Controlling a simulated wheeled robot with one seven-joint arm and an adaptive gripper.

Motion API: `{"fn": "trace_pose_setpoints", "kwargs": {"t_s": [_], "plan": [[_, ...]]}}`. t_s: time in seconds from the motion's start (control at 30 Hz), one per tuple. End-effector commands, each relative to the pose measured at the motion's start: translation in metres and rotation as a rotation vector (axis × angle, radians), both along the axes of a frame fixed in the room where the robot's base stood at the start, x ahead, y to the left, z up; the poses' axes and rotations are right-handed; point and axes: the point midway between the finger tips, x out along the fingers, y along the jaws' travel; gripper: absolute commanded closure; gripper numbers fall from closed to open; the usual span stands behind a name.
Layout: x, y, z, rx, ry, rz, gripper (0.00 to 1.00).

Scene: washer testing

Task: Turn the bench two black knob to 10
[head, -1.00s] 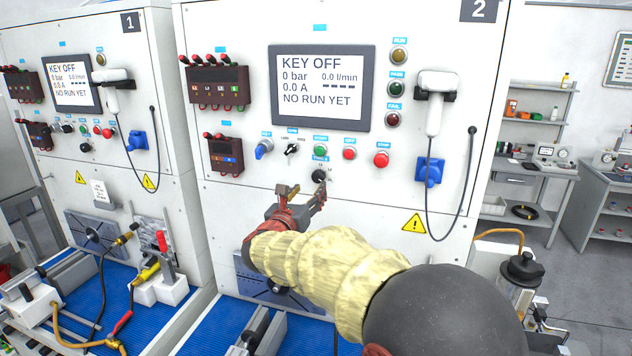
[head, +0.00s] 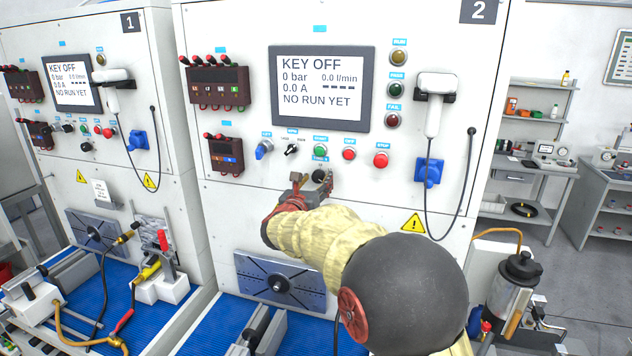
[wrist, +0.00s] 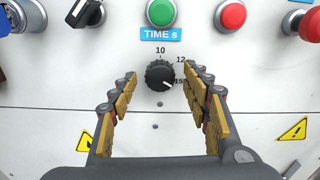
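The black knob (head: 319,175) of bench two sits on the panel under the TIME s label. In the wrist view the knob (wrist: 160,76) has a white pointer mark at its lower right, near the 15 marking. The 10 marking (wrist: 160,50) is above it and 12 is at its upper right. My gripper (wrist: 160,80) is open, with one finger on each side of the knob and gaps visible on both sides. In the head view my gripper (head: 312,180) is at the panel and partly hides the knob.
A green button (wrist: 161,12) is just above the knob, with a red button (wrist: 229,15) to its right. A black selector (wrist: 85,12) and blue key switch (head: 264,149) lie to the left. The panel below the knob is mostly clear, with yellow warning signs (head: 413,223) lower down.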

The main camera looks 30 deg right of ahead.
Motion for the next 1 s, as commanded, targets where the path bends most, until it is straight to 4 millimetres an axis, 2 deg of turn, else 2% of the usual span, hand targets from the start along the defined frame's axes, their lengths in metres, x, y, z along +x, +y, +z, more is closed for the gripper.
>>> {"fn": "trace_pose_setpoints", "kwargs": {"t_s": [0.77, 1.0], "plan": [[-0.0001, 0.0005, 0.0000, 0.000, 0.000, 0.001, 0.96], [0.0000, 0.0004, -0.0004, -0.013, 0.013, 0.000, 0.96]]}}
